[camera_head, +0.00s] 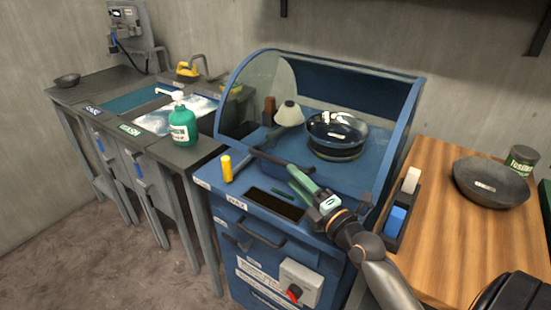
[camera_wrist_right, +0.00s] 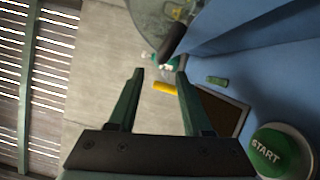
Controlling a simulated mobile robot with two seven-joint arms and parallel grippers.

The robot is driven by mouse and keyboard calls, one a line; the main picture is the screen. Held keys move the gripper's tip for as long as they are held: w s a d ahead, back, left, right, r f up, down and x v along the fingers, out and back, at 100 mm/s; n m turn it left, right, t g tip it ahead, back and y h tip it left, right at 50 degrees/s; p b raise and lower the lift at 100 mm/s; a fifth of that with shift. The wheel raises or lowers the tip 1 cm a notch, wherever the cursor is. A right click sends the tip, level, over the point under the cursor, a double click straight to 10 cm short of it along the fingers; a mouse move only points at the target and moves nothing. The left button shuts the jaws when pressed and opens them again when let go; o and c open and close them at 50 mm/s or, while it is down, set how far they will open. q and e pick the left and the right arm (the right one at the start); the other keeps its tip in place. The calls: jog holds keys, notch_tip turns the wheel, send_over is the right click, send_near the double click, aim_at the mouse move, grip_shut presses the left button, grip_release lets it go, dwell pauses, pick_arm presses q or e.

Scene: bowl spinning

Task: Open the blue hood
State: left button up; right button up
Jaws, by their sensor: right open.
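The blue hood (camera_head: 232,92) is the blue-framed cover with a clear curved side on the blue machine (camera_head: 222,205). A dark bowl (camera_head: 337,128) sits inside the machine. A black handle bar (camera_head: 268,158) runs along the hood's low front edge; its end shows beyond the fingertips in the right wrist view (camera_wrist_right: 173,42). My right gripper (camera_head: 294,176) is at the front of the machine, close to the bar. In the right wrist view its fingers (camera_wrist_right: 160,74) are apart with nothing held between them. Contact with the bar cannot be told. My left gripper is not in view.
A yellow cylinder (camera_head: 227,169) stands on the machine's front left ledge, beside a dark slot (camera_head: 274,204). A green START button (camera_wrist_right: 280,150) is close to the right finger. A wooden table (camera_head: 440,255) with a dark bowl (camera_head: 490,182) is at right; a sink bench with a green bottle (camera_head: 183,128) is at left.

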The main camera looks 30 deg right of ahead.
aim_at(276, 161)
jog(key=w, duration=0.8)
jog(key=shift+w+r+p, duration=0.25)
jog(key=shift+p, duration=0.15)
jog(key=shift+c, duration=0.4)
grip_shut()
dwell(0.6)
